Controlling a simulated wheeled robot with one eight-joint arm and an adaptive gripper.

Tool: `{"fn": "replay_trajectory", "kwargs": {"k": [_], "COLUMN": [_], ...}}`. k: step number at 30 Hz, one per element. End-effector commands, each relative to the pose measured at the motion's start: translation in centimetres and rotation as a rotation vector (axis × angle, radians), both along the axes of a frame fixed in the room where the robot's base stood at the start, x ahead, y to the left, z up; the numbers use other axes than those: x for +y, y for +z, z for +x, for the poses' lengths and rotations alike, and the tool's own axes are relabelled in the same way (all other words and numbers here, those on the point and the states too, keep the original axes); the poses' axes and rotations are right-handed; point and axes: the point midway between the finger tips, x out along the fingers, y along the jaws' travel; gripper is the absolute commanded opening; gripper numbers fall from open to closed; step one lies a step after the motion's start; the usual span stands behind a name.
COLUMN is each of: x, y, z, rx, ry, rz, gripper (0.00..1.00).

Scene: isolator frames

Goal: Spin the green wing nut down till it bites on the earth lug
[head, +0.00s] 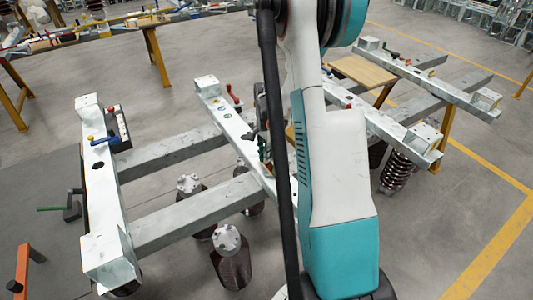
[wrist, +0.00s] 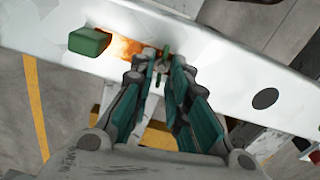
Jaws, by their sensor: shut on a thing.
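In the wrist view my gripper (wrist: 163,64) points at a pale galvanized beam (wrist: 222,75). Its two green-padded fingers come together at the tips. A small green piece, seemingly the green wing nut (wrist: 166,50), shows at the fingertips, and the gripper is shut on it. The fingers hide most of the nut and whatever is under it. A copper-orange patch (wrist: 125,46) lies on the beam just left of the tips. I cannot make out the earth lug's outline, or whether the nut touches it. In the head view my arm covers much of this area.
A green block (wrist: 90,40) stands on the beam left of the gripper; a dark round hole (wrist: 265,98) is to the right.

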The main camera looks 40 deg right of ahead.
Motion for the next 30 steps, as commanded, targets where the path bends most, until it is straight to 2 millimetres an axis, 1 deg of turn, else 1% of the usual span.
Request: {"fn": "replay_trajectory", "kwargs": {"k": [6,12,28,29,30], "x": [0.02,0.02,0.03,0.03,0.03], "y": [0.03,0.03,0.04,0.04,0.04], "z": [-0.05,-0.09,-0.09,-0.08,-0.09], "rx": [-0.001,-0.001,-0.001,-0.001,-0.001], "ry": [-0.117,-0.175,-0.194,-0.194,-0.194], "rz": [0.000,0.000,0.000,0.000,0.000], "gripper": [0.00,0.00,0.00,0.22,0.30]}}
